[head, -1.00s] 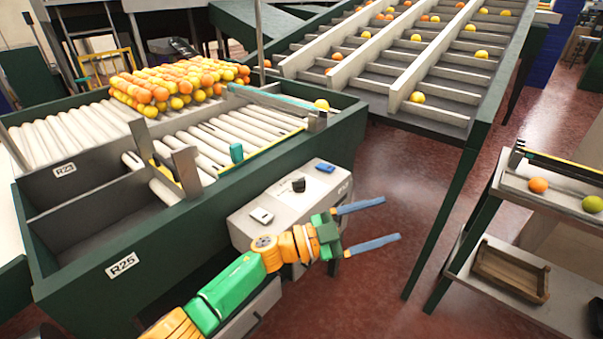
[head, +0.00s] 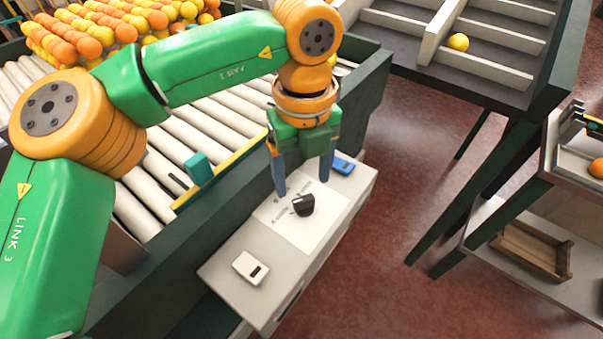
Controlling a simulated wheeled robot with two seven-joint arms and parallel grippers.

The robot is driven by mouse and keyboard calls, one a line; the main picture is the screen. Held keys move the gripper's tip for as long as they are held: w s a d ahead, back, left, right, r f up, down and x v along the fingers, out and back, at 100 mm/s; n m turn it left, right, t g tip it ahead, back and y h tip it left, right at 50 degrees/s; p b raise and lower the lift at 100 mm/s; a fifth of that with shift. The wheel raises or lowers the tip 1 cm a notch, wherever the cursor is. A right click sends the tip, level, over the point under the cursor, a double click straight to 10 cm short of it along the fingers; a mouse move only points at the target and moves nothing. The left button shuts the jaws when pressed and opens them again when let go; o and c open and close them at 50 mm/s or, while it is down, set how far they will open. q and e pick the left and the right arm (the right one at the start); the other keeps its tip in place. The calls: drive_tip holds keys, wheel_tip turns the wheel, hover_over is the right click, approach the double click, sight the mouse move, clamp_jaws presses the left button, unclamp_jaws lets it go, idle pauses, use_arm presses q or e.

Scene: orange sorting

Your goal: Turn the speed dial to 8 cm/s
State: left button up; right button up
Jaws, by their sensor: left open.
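The speed dial is a black knob (head: 303,205) on a white label plate (head: 322,222) on top of the light grey control box (head: 225,265). The marks around the knob are too small to read. My left gripper (head: 304,190) hangs above the box, pointing down, with its two blue fingers apart. The knob shows just below and between the fingertips, and nothing is held. I cannot tell whether a finger touches the knob. My right gripper is not in view.
On the box, a white switch (head: 251,268) lies nearer me and a blue switch (head: 343,164) at the far end. The roller conveyor (head: 215,140) with a teal piece (head: 199,168) is to the left. A shelf with a wooden crate (head: 520,250) is right. Red floor between is clear.

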sight(303, 196)
use_arm(q)
drive_tip(key=shift+s+d+f+p, duration=0.15)
drive_tip(key=shift+s+f+p, duration=0.15)
drive_tip(key=shift+s+f, duration=0.8)
drive_tip(key=shift+w+f, duration=0.45)
drive_tip(key=shift+f, duration=0.15)
drive_tip(key=shift+w+f, duration=0.15)
drive_tip(key=shift+w, duration=0.2)
drive_tip(key=shift+c, duration=0.6)
drive_tip(key=shift+s, duration=0.25)
drive_tip(key=c, duration=0.7)
clamp_jaws()
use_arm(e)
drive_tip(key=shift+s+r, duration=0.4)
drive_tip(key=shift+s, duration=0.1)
